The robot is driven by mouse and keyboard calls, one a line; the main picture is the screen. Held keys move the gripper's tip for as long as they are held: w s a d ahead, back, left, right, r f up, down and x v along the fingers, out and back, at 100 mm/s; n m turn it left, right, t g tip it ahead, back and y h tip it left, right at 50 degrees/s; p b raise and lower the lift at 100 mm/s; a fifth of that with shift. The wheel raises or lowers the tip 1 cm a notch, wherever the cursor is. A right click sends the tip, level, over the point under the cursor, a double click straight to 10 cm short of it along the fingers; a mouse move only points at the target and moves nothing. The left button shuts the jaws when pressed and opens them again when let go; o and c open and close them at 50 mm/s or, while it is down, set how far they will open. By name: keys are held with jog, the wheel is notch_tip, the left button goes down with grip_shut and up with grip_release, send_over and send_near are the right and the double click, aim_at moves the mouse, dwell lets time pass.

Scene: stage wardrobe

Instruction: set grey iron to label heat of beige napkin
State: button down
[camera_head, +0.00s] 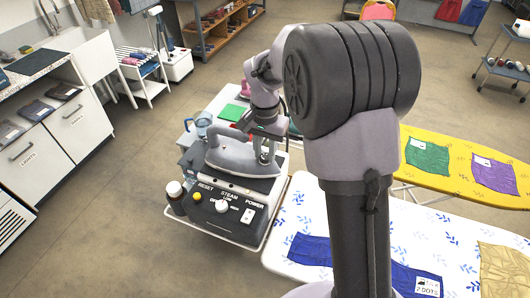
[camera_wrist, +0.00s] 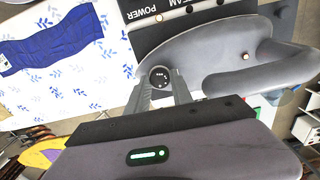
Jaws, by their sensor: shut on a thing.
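The grey iron (camera_head: 232,157) rests on top of a black-fronted steam station (camera_head: 222,212). In the wrist view the iron (camera_wrist: 240,50) shows its grey body and handle, with a small black dial (camera_wrist: 159,76) at its near end. My gripper (camera_wrist: 160,84) has its two fingers closed around this dial. The dial's markings are too small to read. In the head view my gripper (camera_head: 265,155) reaches down at the right end of the iron. The beige napkin (camera_head: 504,268) lies on the white ironing board at the lower right; its label is cut off by the picture's edge.
The white board (camera_head: 285,240) also bears a blue napkin (camera_head: 400,277) labelled "2 DOTS". A yellow board (camera_head: 425,143) behind holds green and purple napkins. Open floor lies at the left.

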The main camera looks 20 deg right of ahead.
aim_at(265, 157)
jog(key=shift+m+b, duration=0.3)
jog(key=shift+m, duration=1.2)
jog(key=c, duration=1.1)
grip_release()
notch_tip(265, 157, up, 17)
jog(key=p, duration=0.5)
jog(key=shift+r, duration=0.2)
